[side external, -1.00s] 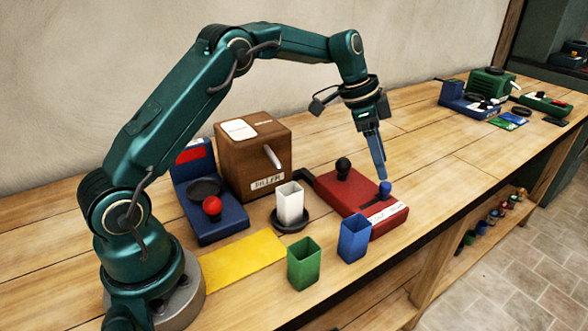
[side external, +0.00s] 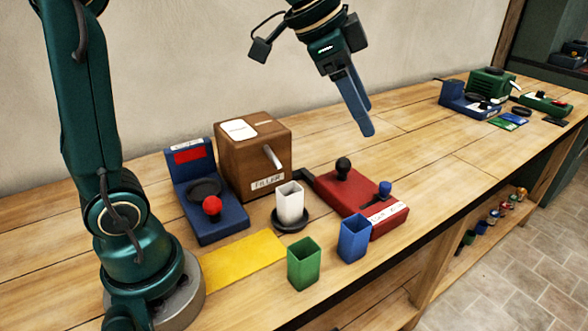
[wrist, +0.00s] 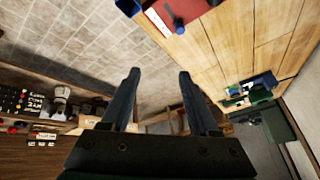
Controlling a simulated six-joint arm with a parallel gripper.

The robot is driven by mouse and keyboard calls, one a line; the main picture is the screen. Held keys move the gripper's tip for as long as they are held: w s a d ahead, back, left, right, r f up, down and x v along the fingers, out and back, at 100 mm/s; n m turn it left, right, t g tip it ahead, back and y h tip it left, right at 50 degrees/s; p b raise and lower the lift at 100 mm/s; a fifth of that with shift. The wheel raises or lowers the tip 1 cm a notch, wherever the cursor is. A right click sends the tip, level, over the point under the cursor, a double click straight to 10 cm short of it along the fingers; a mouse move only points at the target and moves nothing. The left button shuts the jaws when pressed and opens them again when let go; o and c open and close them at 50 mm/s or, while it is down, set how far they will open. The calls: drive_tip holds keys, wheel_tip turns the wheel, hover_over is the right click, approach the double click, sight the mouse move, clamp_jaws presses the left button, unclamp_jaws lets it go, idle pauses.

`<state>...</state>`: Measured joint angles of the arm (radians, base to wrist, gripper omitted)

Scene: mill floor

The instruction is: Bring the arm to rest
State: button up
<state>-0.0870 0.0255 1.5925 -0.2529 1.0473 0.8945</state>
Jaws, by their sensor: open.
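My gripper (side external: 367,118) is open and empty, raised well above the bench at the upper middle of the side external view. Its two blue-grey fingers point down and a little right. In the wrist view my gripper (wrist: 158,72) shows two fingers set apart with nothing between them. Below it stands the red device (side external: 342,199) with a black knob (side external: 343,168) and a blue knob (side external: 385,188). The gripper is clear of both knobs.
On the wooden bench (side external: 440,160) are a brown filler box (side external: 232,170), a blue device with a red knob (side external: 212,206), a white cup (side external: 289,203) on a black dish, a green cup (side external: 303,265), a blue cup (side external: 354,240) and a yellow mat (side external: 243,260). More devices (side external: 490,90) stand farther right.

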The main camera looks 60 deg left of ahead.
drive_tip(key=s+a+f+n+y, duration=0.1)
drive_tip(key=s+f+n, duration=0.3)
drive_tip(key=s, duration=0.4)
drive_tip(key=s+f+n+y, duration=0.1)
drive_tip(key=s+f+n, duration=0.3)
drive_tip(key=s, duration=0.5)
drive_tip(key=shift+a+f, duration=0.2)
drive_tip(key=shift+a, duration=0.15)
idle(0.7)
